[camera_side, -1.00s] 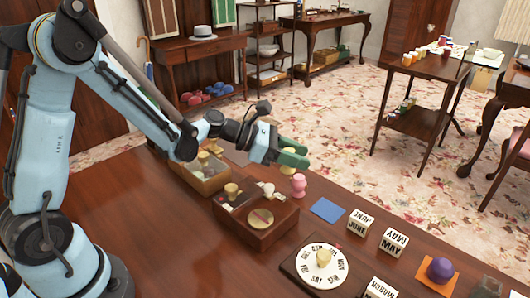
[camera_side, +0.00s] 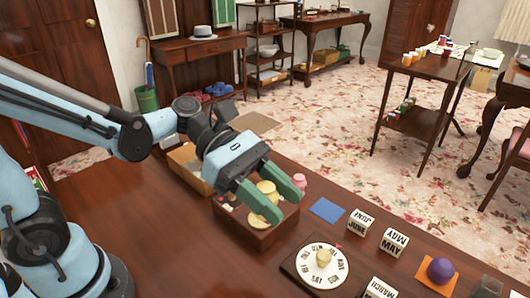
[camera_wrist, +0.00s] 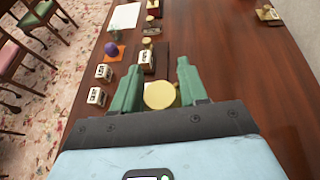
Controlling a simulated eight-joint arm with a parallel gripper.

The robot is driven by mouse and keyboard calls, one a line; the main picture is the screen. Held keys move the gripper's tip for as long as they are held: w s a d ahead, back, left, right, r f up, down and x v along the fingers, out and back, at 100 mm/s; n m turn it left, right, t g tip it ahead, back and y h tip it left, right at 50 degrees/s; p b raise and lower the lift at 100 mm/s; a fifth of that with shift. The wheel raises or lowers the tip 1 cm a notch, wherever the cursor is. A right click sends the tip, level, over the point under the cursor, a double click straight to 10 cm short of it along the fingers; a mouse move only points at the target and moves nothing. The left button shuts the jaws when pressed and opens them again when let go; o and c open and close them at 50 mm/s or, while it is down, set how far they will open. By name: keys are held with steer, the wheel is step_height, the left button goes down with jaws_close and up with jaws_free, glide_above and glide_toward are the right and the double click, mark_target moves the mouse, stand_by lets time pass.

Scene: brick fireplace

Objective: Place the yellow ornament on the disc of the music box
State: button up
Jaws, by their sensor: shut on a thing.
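My gripper (camera_side: 272,200) has green fingers and is shut on the yellow ornament (camera_side: 267,187). It holds the ornament over the wooden music box (camera_side: 262,238). The ornament's round yellow top also shows between the fingers in the wrist view (camera_wrist: 160,95). The yellow disc (camera_side: 256,221) shows partly on top of the box, below the ornament; a finger hides part of it. I cannot tell whether the ornament touches the disc. The left part of the box is mostly hidden by my gripper.
A pink ornament (camera_side: 299,180) stands just behind the box. An open wooden box (camera_side: 187,163) is at the left. To the right are a blue square (camera_side: 326,209), a day dial (camera_side: 322,268), lettered blocks (camera_side: 394,241) and a purple ball (camera_side: 440,269).

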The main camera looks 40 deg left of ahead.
steer(key=shift+m+g, duration=0.7)
steer(key=shift+g, duration=0.1)
steer(key=w+a+f, duration=0.1)
steer(key=a+f, duration=0.1)
steer(key=w+a+f, duration=0.4)
steer(key=shift+a+f, duration=0.1)
steer(key=shift+a, duration=0.2)
steer(key=shift+w+f, duration=0.1)
steer(key=shift+f, duration=1.95)
steer(key=shift+f, duration=0.15)
steer(key=o, duration=1.1)
steer(key=shift+c, duration=0.2)
